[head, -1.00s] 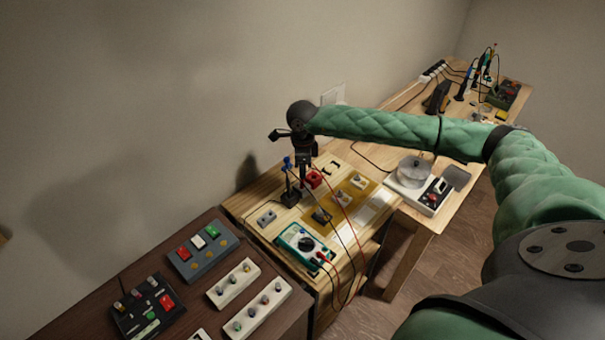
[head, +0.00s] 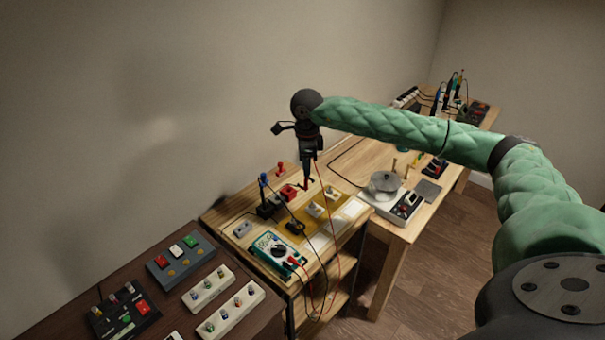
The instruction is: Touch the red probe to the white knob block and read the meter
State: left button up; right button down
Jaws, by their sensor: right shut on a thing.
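My right gripper (head: 307,163) is shut on the red probe (head: 307,182), which points down above the workbench. A red lead runs from it to the green-edged meter (head: 277,251). The meter lies at the bench's front; its reading is too small to make out. Pale knob blocks stand on the yellow mat, one nearer (head: 315,210) and one farther (head: 332,194); I cannot tell which is the white knob block. The probe tip appears apart from both. My left gripper is not in view.
A blue-topped probe (head: 264,180) stands in a dark holder. A red block (head: 288,192), a grey block (head: 243,229) and a black block (head: 295,229) are nearby. A white device with a round dish (head: 385,182) stands right. A dark table (head: 60,290) with panels lies front left.

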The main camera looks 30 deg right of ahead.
jog(key=shift+s+d, duration=0.15)
jog(key=shift+d, duration=0.1)
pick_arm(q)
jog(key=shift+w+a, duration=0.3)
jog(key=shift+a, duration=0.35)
pick_arm(e)
jog(key=s+d+f, duration=0.1)
jog(key=d+f, duration=0.2)
jog(key=f, duration=0.5)
jog(key=shift+d+f+h, duration=0.2)
jog(key=shift+d+h, duration=0.05)
jog(key=shift+h, duration=0.05)
pick_arm(q)
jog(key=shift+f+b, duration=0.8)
jog(key=shift+b, duration=0.1)
dwell(0.9)
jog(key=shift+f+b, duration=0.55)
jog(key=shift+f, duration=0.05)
pick_arm(e)
jog(key=shift+f, duration=0.55)
dwell(0.3)
